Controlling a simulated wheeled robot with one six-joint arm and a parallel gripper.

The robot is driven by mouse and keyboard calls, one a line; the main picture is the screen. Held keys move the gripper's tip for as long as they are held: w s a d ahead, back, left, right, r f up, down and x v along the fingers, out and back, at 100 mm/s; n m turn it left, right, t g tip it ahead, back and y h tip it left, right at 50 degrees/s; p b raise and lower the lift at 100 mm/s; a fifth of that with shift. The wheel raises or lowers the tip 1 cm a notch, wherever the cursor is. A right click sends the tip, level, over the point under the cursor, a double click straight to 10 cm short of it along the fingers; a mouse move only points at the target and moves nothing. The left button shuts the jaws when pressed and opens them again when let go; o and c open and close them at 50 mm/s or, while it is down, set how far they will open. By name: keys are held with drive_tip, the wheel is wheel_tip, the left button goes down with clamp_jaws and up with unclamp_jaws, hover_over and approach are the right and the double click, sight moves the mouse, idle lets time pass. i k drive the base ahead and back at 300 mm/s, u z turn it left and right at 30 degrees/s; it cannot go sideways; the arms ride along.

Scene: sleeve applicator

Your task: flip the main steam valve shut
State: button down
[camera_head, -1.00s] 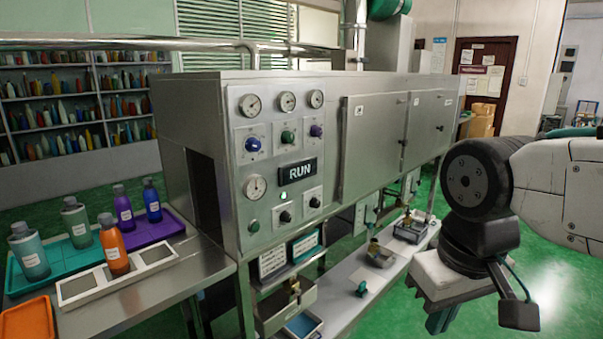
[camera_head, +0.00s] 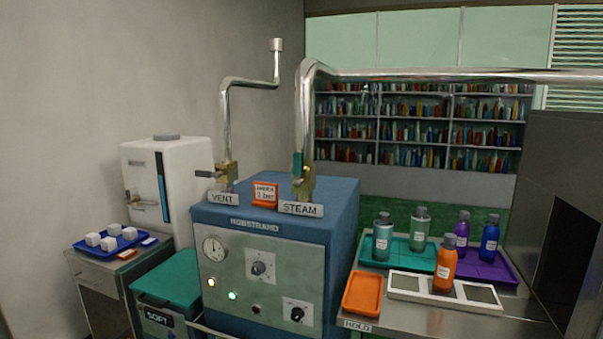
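The steam valve (camera_head: 304,186) is a brass body at the foot of the thick steel pipe, just above the STEAM label (camera_head: 300,209). Its teal lever (camera_head: 297,165) stands upright, along the pipe. The valve sits on top of the blue boiler box (camera_head: 342,205). My gripper is not in view now, so its distance from the valve and its state do not show.
A second brass valve (camera_head: 227,174) with a sideways lever stands left, by the VENT label (camera_head: 222,198). An orange sign (camera_head: 265,194) stands between them. Right is a counter with bottles, trays and a white rack (camera_head: 403,283). A white tank (camera_head: 185,160) stands behind left.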

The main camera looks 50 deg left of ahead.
sight(298, 182)
drive_tip(key=u, duration=1.7)
drive_tip(key=k, duration=0.65)
drive_tip(key=u, duration=0.2)
drive_tip(key=i, duration=1.4)
drive_tip(key=z, duration=0.35)
